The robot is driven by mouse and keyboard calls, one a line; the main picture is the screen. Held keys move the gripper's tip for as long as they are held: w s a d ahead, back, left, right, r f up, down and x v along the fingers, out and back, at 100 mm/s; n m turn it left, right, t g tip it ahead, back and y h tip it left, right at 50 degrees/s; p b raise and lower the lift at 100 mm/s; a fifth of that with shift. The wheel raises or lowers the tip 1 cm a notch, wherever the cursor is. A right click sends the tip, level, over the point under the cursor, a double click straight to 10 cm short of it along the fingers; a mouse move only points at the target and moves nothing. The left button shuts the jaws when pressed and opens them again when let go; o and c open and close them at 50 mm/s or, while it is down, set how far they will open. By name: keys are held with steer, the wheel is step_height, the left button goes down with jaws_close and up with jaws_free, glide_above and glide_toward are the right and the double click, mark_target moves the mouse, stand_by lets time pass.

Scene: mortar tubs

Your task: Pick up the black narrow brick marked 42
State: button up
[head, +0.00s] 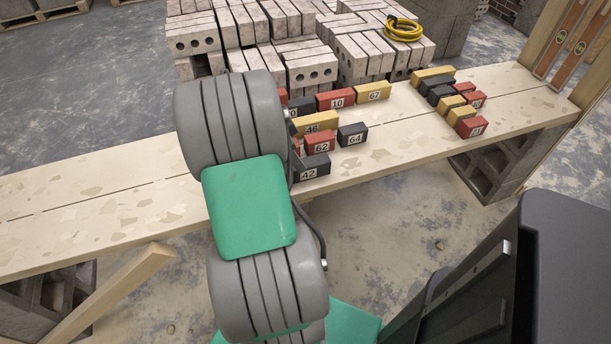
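The black brick marked 42 (317,164) lies on the plank bench, at the near end of a group of bricks. Its numbered end faces me, and its left side is close against the outline of my arm. My grey and green arm reaches over the bench just left of it.
Near it lie a red brick marked 62 (321,141), a black brick marked 64 (352,134) and a yellow brick marked 46 (316,122). More bricks lie farther right, including a red one (470,128). Stacked pale bricks (360,52) stand behind. The bench's left part (100,205) is clear.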

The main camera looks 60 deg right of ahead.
steer(key=x, duration=0.7)
steer(key=shift+s+d+f, duration=0.2)
steer(key=shift+s+d, duration=0.05)
steer(key=shift+s, duration=0.05)
steer(key=shift+c, duration=0.3)
jaws_close()
steer(key=shift+r, duration=0.15)
